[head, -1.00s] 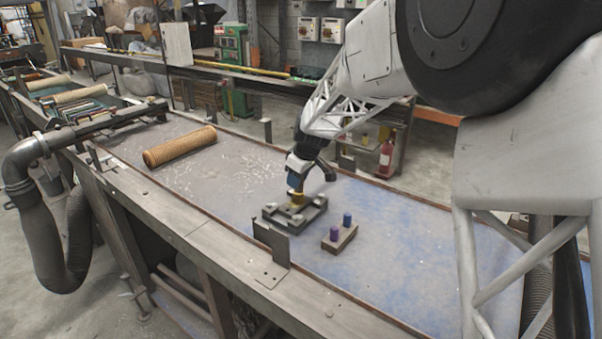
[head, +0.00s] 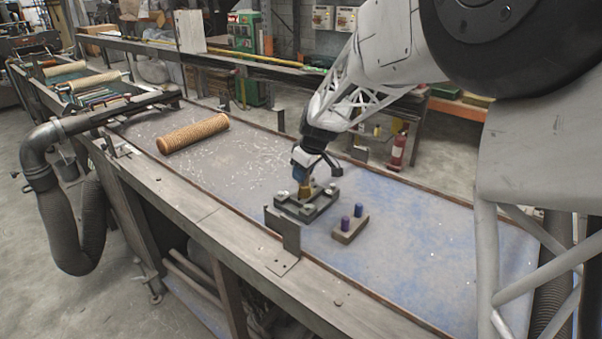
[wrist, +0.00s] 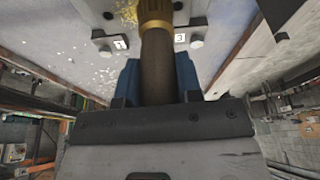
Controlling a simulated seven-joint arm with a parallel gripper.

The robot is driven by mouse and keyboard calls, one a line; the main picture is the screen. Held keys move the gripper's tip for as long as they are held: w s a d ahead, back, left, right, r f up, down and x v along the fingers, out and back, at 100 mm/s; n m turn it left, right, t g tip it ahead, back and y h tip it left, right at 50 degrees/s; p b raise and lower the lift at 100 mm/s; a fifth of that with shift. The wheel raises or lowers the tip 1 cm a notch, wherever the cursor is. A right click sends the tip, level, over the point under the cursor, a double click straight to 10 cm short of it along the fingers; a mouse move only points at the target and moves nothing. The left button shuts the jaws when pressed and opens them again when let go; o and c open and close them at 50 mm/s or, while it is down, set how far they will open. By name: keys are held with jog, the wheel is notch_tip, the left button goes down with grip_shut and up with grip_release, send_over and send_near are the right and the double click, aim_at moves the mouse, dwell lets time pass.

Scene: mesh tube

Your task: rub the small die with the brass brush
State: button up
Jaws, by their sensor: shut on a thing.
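My gripper (head: 301,173) is shut on the brass brush (head: 306,190), its blue fingers on either side of the brown handle in the wrist view (wrist: 157,70). The brush points down, and its brass collar (wrist: 155,14) shows at the top of the wrist view. Golden bristles show at the collar's left. The brush end is at a grey clamping frame (head: 291,208) with corner bolts, on the table. I cannot make out the small die; the brush and frame may hide it. Whether the bristles touch anything is unclear.
A small brown block (head: 345,236) with a purple and a blue peg stands right of the frame. An upright metal plate (head: 284,232) rises from the near table edge. A ribbed tan roll (head: 193,134) lies at the back left. The blue-stained table right of the block is clear.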

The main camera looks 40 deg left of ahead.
jog(key=shift+w+r, duration=0.1)
jog(key=shift+w, duration=1.95)
notch_tip(320, 180, up, 8)
jog(key=w, duration=0.1)
jog(key=shift+w+d, duration=0.1)
jog(key=w+d+f+m+t, duration=0.1)
jog(key=w+d+f+m, duration=0.1)
jog(key=d+m, duration=0.3)
jog(key=w+d+f+m+t+h, duration=0.1)
jog(key=w+d+f+m, duration=0.1)
jog(key=d+m, duration=0.4)
jog(key=shift+d+t, duration=0.4)
jog(key=shift+d, duration=0.1)
